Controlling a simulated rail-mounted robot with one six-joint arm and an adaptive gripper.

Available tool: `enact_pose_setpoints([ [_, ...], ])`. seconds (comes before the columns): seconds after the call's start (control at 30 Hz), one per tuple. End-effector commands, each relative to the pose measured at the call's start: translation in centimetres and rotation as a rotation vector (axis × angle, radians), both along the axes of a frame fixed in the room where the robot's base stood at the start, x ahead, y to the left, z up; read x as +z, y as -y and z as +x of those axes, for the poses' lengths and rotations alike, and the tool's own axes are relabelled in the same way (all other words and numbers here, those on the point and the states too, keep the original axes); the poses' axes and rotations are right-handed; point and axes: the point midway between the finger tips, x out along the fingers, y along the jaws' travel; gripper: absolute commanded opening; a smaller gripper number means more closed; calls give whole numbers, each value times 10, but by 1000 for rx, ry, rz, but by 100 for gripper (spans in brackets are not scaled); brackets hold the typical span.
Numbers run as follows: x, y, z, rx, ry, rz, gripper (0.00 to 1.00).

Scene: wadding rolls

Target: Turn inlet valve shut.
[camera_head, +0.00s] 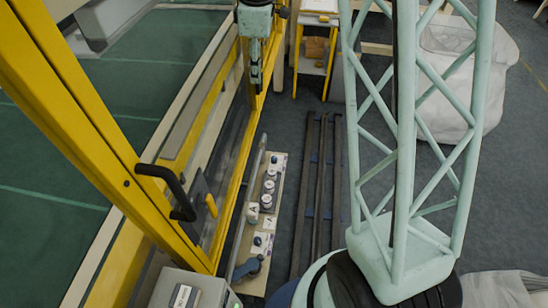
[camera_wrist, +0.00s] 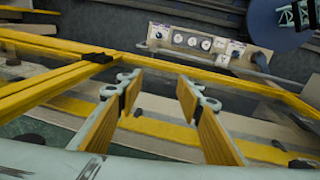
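A pale valve panel (camera_head: 262,230) lies low beside the yellow frame in the head view; several round gauges and knobs sit on it. It also shows at the top of the wrist view (camera_wrist: 175,38). A blue-grey valve-like part (camera_head: 248,268) sits at its near end, and a matching dark blue part shows in the wrist view (camera_wrist: 262,59). I cannot tell whether this is the inlet valve or how far it is turned. My gripper (camera_wrist: 158,82) is open and empty, apart from the panel. In the head view my gripper (camera_head: 255,76) hangs beyond the panel's far end.
A yellow frame (camera_head: 75,105) with a black handle (camera_head: 168,188) stands left of the panel. A pipe (camera_head: 243,215) runs along the panel. Dark rails (camera_head: 318,190) lie to its right. A yellow-framed stand (camera_head: 315,55) and a pale wrapped roll (camera_head: 455,85) stand farther back.

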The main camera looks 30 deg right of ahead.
Motion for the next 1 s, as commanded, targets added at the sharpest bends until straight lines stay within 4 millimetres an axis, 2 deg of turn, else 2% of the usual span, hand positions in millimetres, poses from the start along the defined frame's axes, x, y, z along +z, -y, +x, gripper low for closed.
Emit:
enact_pose_setpoints([
  [0.4,-67,22,37,123,-31,-13,33],
  [1.0,-160,50,70,282,-66,-25,33],
])
